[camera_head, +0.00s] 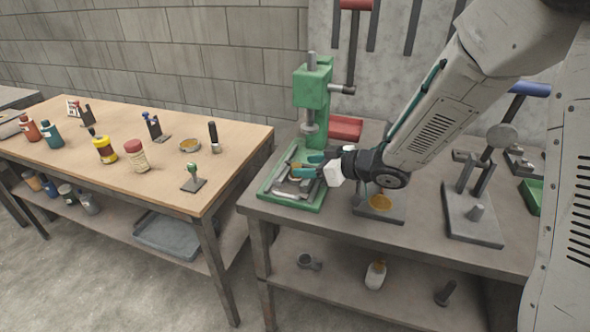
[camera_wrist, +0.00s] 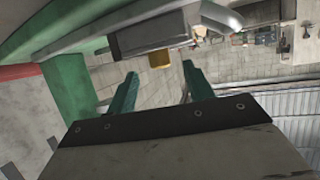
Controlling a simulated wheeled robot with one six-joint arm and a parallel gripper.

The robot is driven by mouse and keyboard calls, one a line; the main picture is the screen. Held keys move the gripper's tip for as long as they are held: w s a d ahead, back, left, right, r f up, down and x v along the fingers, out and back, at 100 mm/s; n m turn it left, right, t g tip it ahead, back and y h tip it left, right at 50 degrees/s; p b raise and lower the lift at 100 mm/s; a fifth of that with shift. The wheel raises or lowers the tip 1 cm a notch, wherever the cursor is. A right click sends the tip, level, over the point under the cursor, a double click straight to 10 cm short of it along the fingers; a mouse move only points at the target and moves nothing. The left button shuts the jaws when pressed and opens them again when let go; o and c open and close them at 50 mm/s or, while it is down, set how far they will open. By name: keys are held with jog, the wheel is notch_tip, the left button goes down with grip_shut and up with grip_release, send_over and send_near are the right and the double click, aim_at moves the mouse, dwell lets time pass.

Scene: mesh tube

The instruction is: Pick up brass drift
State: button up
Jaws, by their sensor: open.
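A small brass-coloured piece, which looks like the brass drift (camera_wrist: 160,59), shows in the wrist view just beyond and between my fingertips. In the head view a brass-coloured bit (camera_head: 297,167) shows by the fingers, partly hidden, over the base of the green press (camera_head: 313,90). My gripper (camera_head: 306,165) is at the press, below its ram, with its teal fingers pointing left. In the wrist view my gripper (camera_wrist: 160,72) is open, with a clear gap between the fingers and nothing held. I cannot tell whether the fingers touch the brass piece.
The press's green frame and grey ram stand close to my gripper. A grey arbor stand (camera_head: 474,225) is to the right. The wooden table (camera_head: 120,180) at left holds several bottles and tools. Floor lies between the tables.

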jog(key=shift+x, duration=1.15)
grip_shut()
jog(key=shift+r, duration=0.15)
